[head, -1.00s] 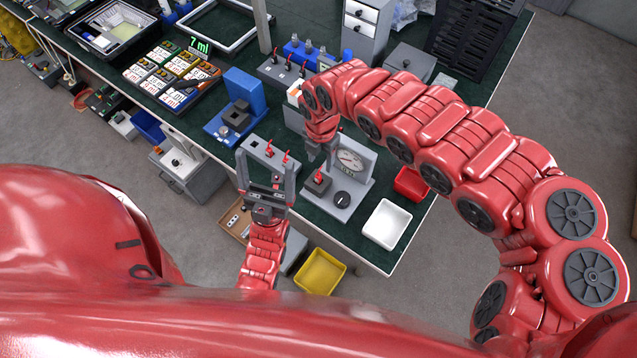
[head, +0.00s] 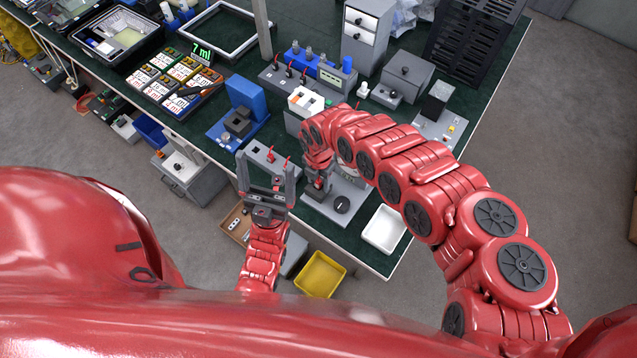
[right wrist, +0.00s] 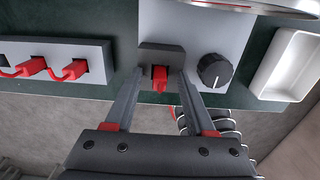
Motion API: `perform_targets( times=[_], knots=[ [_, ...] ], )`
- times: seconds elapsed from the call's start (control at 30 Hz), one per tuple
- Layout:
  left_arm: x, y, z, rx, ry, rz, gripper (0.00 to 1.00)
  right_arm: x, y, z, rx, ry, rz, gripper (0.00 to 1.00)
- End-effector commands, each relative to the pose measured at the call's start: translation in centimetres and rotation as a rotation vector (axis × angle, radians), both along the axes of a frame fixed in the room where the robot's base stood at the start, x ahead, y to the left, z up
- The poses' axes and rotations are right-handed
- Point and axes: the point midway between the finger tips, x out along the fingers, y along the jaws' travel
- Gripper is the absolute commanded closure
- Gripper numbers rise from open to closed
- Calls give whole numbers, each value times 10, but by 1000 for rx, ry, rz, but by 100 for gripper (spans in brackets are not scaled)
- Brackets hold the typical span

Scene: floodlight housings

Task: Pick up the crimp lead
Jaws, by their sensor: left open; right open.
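In the right wrist view, a red crimp lead (right wrist: 160,78) sticks out of a small dark grey block (right wrist: 148,54) on a light grey base plate. My right gripper (right wrist: 159,74) is open, with one finger on each side of this lead; I cannot tell whether they touch it. In the head view my right gripper (head: 318,188) hangs over the same plate, and its arm hides most of the block and gauge there. My left gripper (head: 266,164) is open and empty at the table's front edge, in front of a grey strip (head: 258,150) with red leads.
A black knob (right wrist: 214,70) sits right of the block on the plate. A white tray (head: 384,229) stands near the table corner. A grey strip (right wrist: 95,52) with red leads lies to the left. A yellow bin (head: 320,275) is below the table edge.

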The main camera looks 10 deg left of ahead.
Motion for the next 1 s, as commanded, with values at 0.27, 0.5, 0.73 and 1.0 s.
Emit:
perform_targets(
  times=[0.27,0.5,0.73,1.0],
  knots=[
    [0,0,0,0,0,0,12,0,0,0,1,0,0,56],
    [0,0,0,0,0,0,12,0,0,0,1,0,0,99],
    [0,0,0,0,0,0,12,0,0,0,1,0,0,100],
    [0,0,-1,0,0,0,12,1,0,2,1,-2,1,100]
  ],
)
